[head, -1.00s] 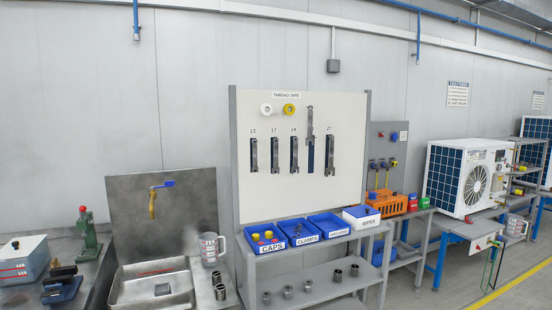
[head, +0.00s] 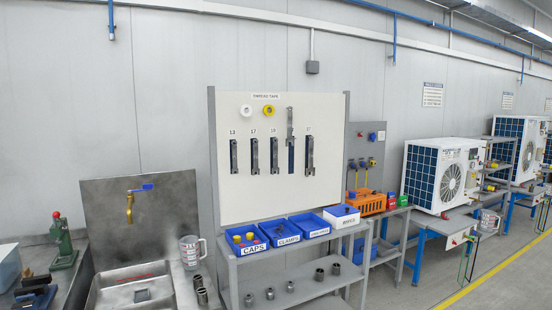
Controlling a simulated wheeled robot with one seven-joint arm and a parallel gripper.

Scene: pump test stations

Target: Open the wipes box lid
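The wipes box (head: 343,217) stands at the right end of the row of blue bins on the shelf unit's top. My gripper is not in view.
Blue bins labelled CAPS (head: 247,240) and CLAMPS (head: 281,233), plus a third bin (head: 310,226), stand left of the box. A tool board (head: 281,160) rises behind them. An orange case (head: 367,202) is to the right. Floor is free at front right.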

